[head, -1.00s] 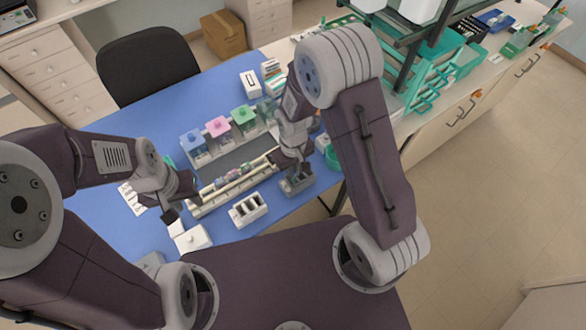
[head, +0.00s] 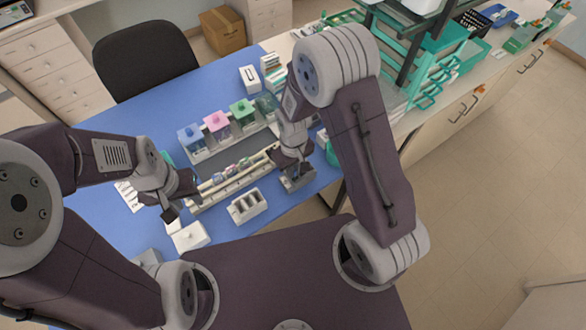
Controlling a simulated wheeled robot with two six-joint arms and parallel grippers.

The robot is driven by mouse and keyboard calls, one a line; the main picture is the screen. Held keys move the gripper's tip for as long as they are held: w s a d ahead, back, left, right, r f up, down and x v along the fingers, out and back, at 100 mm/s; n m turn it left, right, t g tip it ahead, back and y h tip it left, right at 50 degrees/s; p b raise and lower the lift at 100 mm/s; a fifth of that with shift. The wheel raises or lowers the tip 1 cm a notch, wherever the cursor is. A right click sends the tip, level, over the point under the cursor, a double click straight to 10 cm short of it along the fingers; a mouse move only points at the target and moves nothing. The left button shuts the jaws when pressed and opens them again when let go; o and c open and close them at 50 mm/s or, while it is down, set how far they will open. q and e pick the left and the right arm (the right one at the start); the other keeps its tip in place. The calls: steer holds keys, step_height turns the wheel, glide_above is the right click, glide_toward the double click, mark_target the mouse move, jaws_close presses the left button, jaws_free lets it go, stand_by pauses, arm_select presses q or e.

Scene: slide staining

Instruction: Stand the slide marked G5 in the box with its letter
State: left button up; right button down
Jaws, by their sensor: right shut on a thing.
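A white box with dark open slots (head: 248,206) stands on the blue bench top, left of and in front of my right gripper. My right gripper (head: 296,184) points down low over the bench, just right of that box. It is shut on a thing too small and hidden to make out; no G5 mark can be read. My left gripper (head: 172,212) hangs over the bench at the left, above and behind a white lidded box (head: 190,237). Its finger gap is not clear. No letters on the boxes are legible.
Jars with blue (head: 190,138), pink (head: 217,123) and green (head: 242,110) lids stand in a row behind a pale rail (head: 238,180) with small bottles. A small white box (head: 249,78) is at the back. A teal rack (head: 434,75) stands at the right. Blue bench is clear at back left.

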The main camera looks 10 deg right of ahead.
steer(key=shift+f, duration=0.3)
steer(key=c, duration=1.5)
jaws_free()
steer(key=shift+o, duration=0.2)
step_height(320, 180, up, 9)
steer(key=shift+r+b, duration=0.1)
steer(key=shift+b, duration=0.45)
steer(key=s+d+f+m+t+b, duration=0.1)
steer(key=s+d+m+b, duration=0.2)
steer(key=s+d, duration=0.4)
steer(key=shift+s+f+m, duration=0.15)
steer(key=shift+s+m, duration=0.25)
steer(key=shift+m, duration=0.2)
